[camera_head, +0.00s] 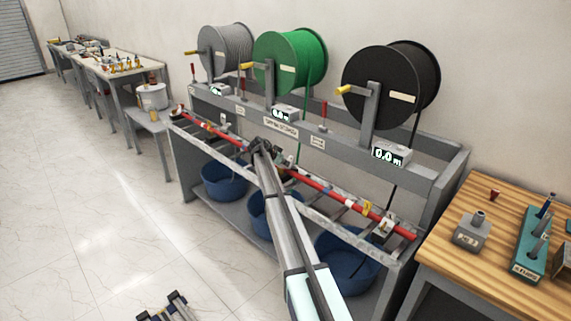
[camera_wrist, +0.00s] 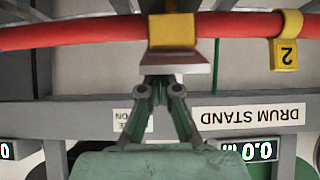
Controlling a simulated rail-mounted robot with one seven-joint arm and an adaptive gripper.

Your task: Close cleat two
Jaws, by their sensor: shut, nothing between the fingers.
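A red cable or bar (camera_head: 315,182) runs along the front of the drum stand, and it also crosses the top of the wrist view (camera_wrist: 80,33). A yellow tag marked 2 (camera_wrist: 286,52) hangs on it at the right of the wrist view. Beside the tag, a cleat with a yellow band (camera_wrist: 172,30) and a pale trapezoid plate (camera_wrist: 175,63) lies across the red length. My gripper (camera_wrist: 163,82) is shut and empty, its fingertips at or very near this plate; I cannot tell whether they touch. My gripper (camera_head: 260,146) hides the cleat in the head view.
The drum stand (camera_head: 350,143) carries grey (camera_head: 226,52), green (camera_head: 292,60) and black (camera_head: 392,85) drums with crank handles. Blue tubs (camera_head: 224,181) sit below. A wooden bench (camera_head: 480,262) stands at the right. The floor (camera_head: 90,200) at the left is mostly clear.

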